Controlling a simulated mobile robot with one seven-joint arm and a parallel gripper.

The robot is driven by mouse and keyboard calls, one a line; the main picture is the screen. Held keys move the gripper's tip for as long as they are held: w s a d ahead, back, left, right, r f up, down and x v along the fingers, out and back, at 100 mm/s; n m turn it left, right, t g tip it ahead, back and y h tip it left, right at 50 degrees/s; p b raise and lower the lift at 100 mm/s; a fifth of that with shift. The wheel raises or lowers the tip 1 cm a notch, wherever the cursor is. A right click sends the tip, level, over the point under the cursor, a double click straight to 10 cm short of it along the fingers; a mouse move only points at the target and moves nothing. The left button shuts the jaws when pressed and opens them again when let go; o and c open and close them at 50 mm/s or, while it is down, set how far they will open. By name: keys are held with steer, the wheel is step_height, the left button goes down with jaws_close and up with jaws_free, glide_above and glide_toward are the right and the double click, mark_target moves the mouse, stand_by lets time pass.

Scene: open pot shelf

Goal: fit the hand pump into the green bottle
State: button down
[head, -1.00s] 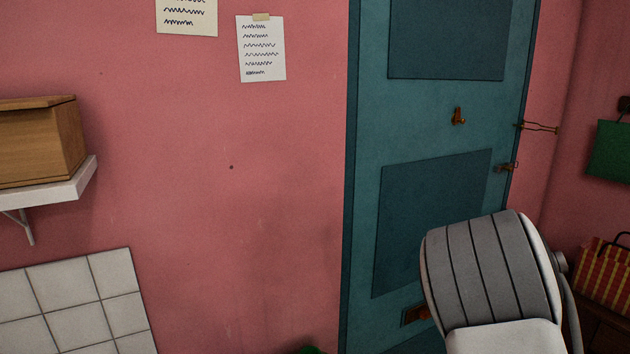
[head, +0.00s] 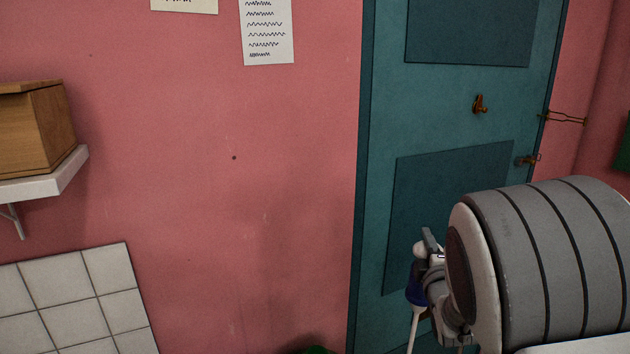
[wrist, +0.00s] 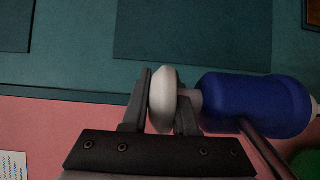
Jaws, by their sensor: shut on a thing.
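My gripper (head: 432,260) is at the lower right in the head view, in front of the teal door. It is shut on the hand pump, which has a blue body (head: 415,290) and a white tube pointing down, slightly tilted. In the wrist view the fingers (wrist: 164,88) close on the pump's round white head, and its blue body (wrist: 240,105) extends to the right. A dark rod crosses the blue body; I cannot tell what it is.
The teal door (head: 440,170) with brass fittings stands behind my arm. A wooden box (head: 35,130) sits on a white wall shelf (head: 50,180) at left, above white tiles (head: 75,300). Papers hang on the pink wall. No work surface is in view.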

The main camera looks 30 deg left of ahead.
steer(key=s+a+r+n+g+y, duration=0.1)
steer(key=s+a+r+y, duration=0.1)
steer(key=a, duration=0.5)
steer(key=s+a+r+n+g+y, duration=0.1)
steer(key=s+a+r+n+y, duration=0.1)
steer(key=s+a+r, duration=0.2)
steer(key=s+a+r+n+g+y, duration=0.1)
steer(key=a+r, duration=0.4)
steer(key=a, duration=0.6)
steer(key=s+y, duration=0.1)
steer(key=s, duration=0.1)
steer(key=shift+s+n+g+b, duration=0.35)
steer(key=shift+s+n+g, duration=0.05)
steer(key=shift+b, duration=0.65)
step_height(320, 180, down, 17)
steer(key=b, duration=1.8)
steer(key=shift+r, duration=0.2)
